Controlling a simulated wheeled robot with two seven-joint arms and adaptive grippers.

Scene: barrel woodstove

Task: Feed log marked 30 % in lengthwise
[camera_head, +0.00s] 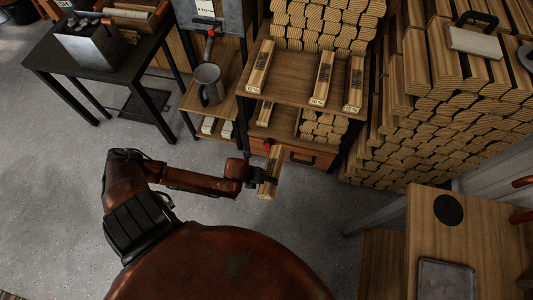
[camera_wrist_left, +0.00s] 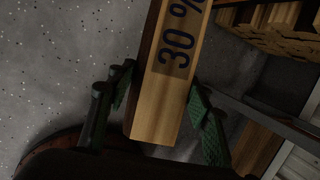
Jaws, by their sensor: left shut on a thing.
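My left gripper (camera_head: 264,178) is shut on a log (camera_head: 272,168) and holds it in front of the shelf unit, apart from it. The log is pale split wood, and it stands out lengthwise from the fingers. In the left wrist view the log (camera_wrist_left: 162,95) lies between the green-padded fingers of the left gripper (camera_wrist_left: 165,112). Dark "30 %" lettering shows on its face there; its upper end runs out of the picture. I cannot make out a stove opening in either view. My right gripper is not in view.
The wooden shelf unit (camera_head: 290,94) carries several separate marked logs, with stacked wood above. A large woodpile (camera_head: 430,130) stands to its right. A grey mug (camera_head: 208,84) is on a side shelf. A dark table (camera_head: 60,61) stands far left. Floor (camera_head: 60,190) at left is clear.

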